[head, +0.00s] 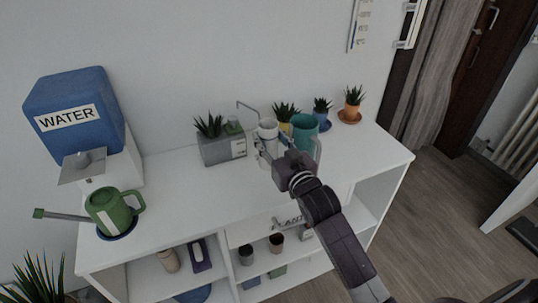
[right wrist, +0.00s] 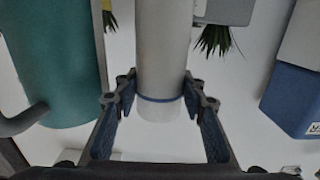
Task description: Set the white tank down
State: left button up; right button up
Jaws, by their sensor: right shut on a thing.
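The white tank (head: 268,130) is a slim white cylinder near the back of the white shelf desk's top (head: 190,190). My right gripper (head: 270,152) is shut on it. In the right wrist view, the tank (right wrist: 161,50) stands between the two fingers of the gripper (right wrist: 161,100), with a thin blue band near its end. I cannot tell whether the tank touches the desk. My left gripper is not in view.
A teal watering can (head: 304,130) stands close to the right of the tank. A grey planter (head: 222,150) stands to its left. Small potted plants (head: 352,104) line the back right. A green watering can (head: 110,212) and blue water dispenser (head: 75,100) stand left. The desk's middle front is clear.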

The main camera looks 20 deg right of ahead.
jog(key=shift+f, duration=2.85)
jog(key=shift+f, duration=0.1)
jog(key=o, duration=1.4)
jog(key=shift+f, duration=0.1)
